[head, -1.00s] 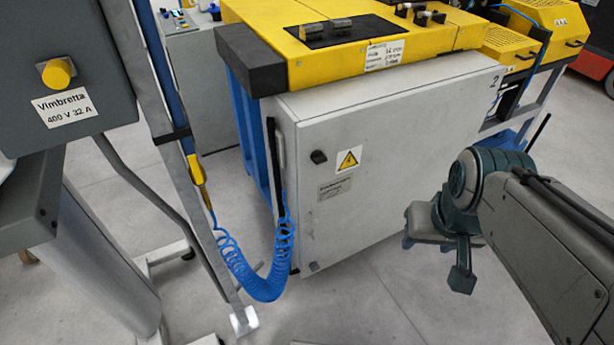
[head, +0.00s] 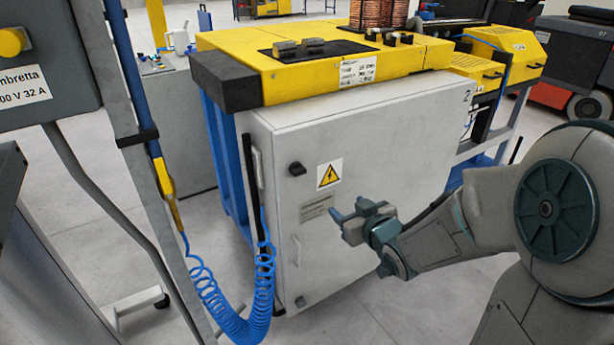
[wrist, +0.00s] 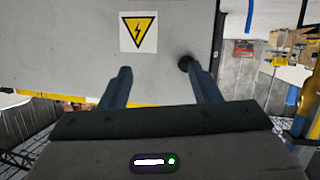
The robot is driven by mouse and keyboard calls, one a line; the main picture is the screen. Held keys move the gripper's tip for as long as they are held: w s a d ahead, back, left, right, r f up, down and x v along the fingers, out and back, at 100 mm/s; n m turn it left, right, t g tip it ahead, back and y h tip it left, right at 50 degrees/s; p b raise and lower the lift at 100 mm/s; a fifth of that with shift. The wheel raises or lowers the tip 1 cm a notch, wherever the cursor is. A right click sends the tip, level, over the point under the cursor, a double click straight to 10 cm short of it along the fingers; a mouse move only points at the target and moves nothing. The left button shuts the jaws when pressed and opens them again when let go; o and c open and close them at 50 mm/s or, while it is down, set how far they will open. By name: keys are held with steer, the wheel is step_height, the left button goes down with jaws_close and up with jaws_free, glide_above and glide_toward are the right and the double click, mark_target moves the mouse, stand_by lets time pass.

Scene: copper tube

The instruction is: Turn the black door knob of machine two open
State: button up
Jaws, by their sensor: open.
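The black door knob (head: 297,169) sits near the upper left corner of the closed grey-white cabinet door (head: 370,160) of machine two, marked "2". My gripper (head: 350,209) is open, to the right of and lower than the knob in the head view, with its blue fingers pointing at the door. In the wrist view the picture is turned over. The knob (wrist: 185,63) shows there just beside the tip of the right finger. My open gripper (wrist: 160,74) has nothing between its fingers. I cannot tell how far the fingers are from the door.
A yellow warning sign (head: 329,174) is right of the knob. A blue coiled hose (head: 220,300) hangs at the cabinet's left edge, near a grey post. A grey control box (head: 45,60) stands at far left. The yellow machine top (head: 290,70) overhangs the door. Floor is open in front.

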mark_target(301, 173)
steer(key=w+a+y+b, duration=0.1)
steer(key=w+a, duration=0.2)
steer(key=w+a+t+y, duration=0.1)
steer(key=w+a+y, duration=0.1)
steer(key=w+a, duration=0.2)
steer(key=w+a+y+b, duration=0.1)
steer(key=w+a, duration=0.2)
steer(key=w, duration=0.1)
steer(key=shift+w+a+r+n+t+b, duration=0.1)
steer(key=shift+a+r+n+t+b, duration=0.25)
steer(key=shift+n+t, duration=0.05)
steer(key=c, duration=1)
